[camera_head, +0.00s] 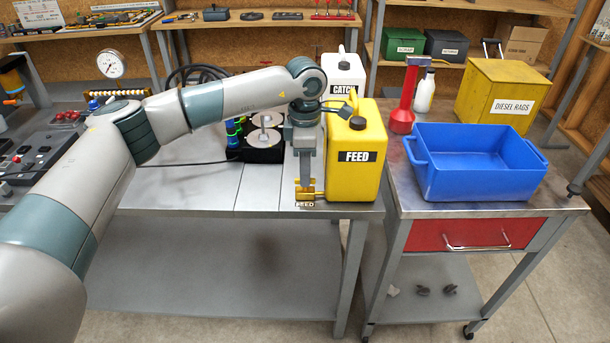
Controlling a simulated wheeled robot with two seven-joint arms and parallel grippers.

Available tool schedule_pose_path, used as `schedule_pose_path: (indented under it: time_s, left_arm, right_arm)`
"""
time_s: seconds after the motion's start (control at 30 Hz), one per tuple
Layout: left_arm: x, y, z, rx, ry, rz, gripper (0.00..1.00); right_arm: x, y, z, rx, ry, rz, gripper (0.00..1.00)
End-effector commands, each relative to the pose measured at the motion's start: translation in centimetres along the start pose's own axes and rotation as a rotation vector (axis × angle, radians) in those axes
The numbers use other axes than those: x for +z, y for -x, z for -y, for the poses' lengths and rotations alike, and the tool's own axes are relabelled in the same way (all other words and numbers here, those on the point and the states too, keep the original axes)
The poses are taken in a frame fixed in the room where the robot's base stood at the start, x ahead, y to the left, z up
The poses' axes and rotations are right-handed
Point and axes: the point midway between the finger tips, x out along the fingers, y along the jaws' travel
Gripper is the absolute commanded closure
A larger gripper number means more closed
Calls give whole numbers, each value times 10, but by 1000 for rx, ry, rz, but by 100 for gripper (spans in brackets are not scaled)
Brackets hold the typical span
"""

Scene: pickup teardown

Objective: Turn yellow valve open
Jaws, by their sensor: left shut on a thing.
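The yellow valve (309,196) is a small yellow fitting at the front edge of the metal bench, above a tag reading FEED, at the lower left of the yellow FEED jug (357,158). My left gripper (305,190) points straight down at the valve and is shut on it. The fingers cover part of the valve, so its handle angle is hard to tell. The white CATCH jug (344,70) stands behind the FEED jug. My right gripper is not in view.
A black tray (262,154) with discs stands left of the gripper on the bench. The bench front is clear.

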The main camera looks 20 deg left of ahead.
Motion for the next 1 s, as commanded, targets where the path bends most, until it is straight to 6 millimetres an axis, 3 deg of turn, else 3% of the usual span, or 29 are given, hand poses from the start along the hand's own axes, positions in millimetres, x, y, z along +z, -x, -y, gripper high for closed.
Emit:
schedule_pose_path:
  time_s: [0.27, 0.3, 0.37, 0.4, 0.77, 1.0]
  left_arm:
    - [0, 0, 0, 0, 13, 0, 100]
    - [0, 0, 0, 0, 13, 0, 88]
    - [0, 0, 0, 0, 13, 0, 74]
    - [0, 0, 0, 0, 13, 0, 72]
    - [0, 2, 0, 0, 11, 0, 72]
    - [0, 20, -1, 2, 12, 2, 72]
  right_arm:
    - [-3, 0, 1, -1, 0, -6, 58]
    - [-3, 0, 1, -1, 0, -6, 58]
    - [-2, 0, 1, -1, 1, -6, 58]
    - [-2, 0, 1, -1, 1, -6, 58]
    - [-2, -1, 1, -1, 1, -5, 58]
    - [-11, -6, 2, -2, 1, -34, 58]
